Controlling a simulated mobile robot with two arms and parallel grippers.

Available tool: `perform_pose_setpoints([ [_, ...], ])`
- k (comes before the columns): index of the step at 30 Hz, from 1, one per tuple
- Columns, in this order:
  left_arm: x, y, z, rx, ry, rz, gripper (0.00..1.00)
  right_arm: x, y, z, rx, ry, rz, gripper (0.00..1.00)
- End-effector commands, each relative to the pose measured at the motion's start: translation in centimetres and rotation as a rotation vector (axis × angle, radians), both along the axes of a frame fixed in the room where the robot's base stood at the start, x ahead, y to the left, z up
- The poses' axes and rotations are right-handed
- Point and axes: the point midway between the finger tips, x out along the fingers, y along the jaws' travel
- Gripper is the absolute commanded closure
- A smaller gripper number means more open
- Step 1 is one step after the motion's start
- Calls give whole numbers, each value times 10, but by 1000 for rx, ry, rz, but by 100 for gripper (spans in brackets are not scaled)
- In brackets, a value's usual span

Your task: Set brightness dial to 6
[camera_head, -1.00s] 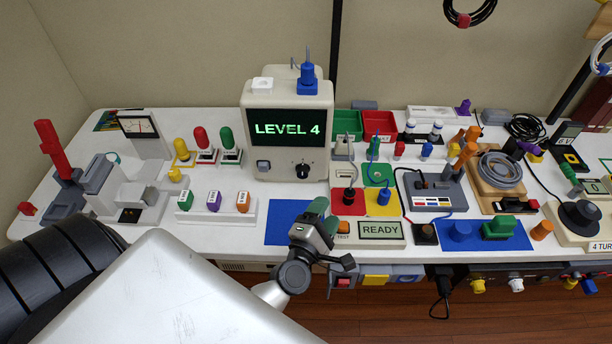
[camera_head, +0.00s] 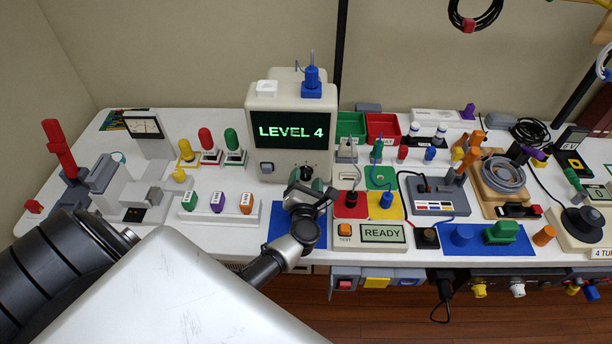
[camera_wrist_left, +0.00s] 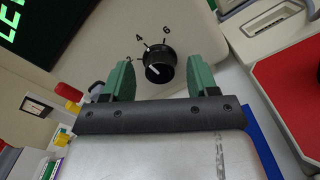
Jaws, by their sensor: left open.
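The brightness dial is a black knob (camera_head: 307,170) low on the right of the cream monitor (camera_head: 258,155). The monitor's screen (camera_head: 293,131) reads LEVEL 4. In the left wrist view the dial (camera_wrist_left: 160,68) has a white pointer mark, and the printed 4 and 6 are legible around it; another mark at left is partly hidden by a finger. My left gripper (camera_head: 308,187) is open just in front of the dial. In the wrist view its green fingers (camera_wrist_left: 159,64) stand on either side of the dial, apart from it. My right gripper is not in view.
A square switch (camera_head: 267,168) is left of the dial on the monitor front. A blue mat (camera_head: 283,218) lies below the gripper. To the right are red, green and yellow pads with plugs (camera_head: 351,200) and a READY display (camera_head: 383,233).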

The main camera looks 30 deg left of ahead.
Motion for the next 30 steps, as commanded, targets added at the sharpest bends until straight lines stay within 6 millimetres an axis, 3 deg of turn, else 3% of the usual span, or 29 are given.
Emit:
perform_pose_setpoints([
  [13,10,7,0,0,0,0,41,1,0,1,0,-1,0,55],
  [22,10,6,0,1,1,0,87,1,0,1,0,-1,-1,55],
  [30,10,6,0,21,15,0,90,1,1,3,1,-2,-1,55],
])
